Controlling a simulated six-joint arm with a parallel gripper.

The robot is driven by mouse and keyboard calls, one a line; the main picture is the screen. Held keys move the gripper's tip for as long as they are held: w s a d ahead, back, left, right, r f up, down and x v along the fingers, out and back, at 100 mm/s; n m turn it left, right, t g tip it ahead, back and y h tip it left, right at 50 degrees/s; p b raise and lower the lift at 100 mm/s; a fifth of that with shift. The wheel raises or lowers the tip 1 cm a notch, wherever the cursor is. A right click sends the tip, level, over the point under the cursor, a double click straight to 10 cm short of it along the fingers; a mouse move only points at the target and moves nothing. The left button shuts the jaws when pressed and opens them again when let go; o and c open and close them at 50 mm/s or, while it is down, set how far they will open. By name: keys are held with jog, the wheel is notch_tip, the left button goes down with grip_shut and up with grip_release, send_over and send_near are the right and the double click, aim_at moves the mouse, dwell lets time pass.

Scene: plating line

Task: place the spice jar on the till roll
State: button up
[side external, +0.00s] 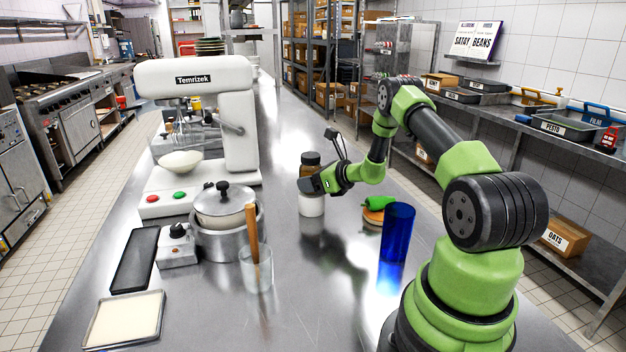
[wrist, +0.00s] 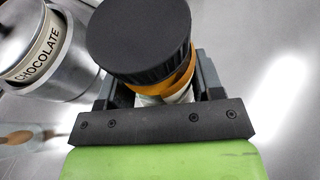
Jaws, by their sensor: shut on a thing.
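The spice jar (side external: 310,160), amber with a black lid, is upright between the jaws of my gripper (side external: 312,184) in the side view. In the wrist view its black lid (wrist: 138,38) and amber side show between the two dark fingers of my gripper (wrist: 165,82), which is shut on it. The white till roll (side external: 311,206) stands on the steel counter directly below the jar and gripper. The gripper hides the jar's lower part, so I cannot tell whether jar and roll touch. A bit of white shows below the amber in the wrist view.
A lidded pot (side external: 225,215), a glass with a wooden handle (side external: 257,270) and a white mixer (side external: 205,120) stand to the left. The counter in front of the roll is clear.

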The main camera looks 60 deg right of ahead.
jog(key=o, duration=1.1)
jog(key=shift+f, duration=0.15)
jog(key=shift+c, duration=0.2)
jog(key=v, duration=0.7)
jog(key=shift+s+r, duration=0.25)
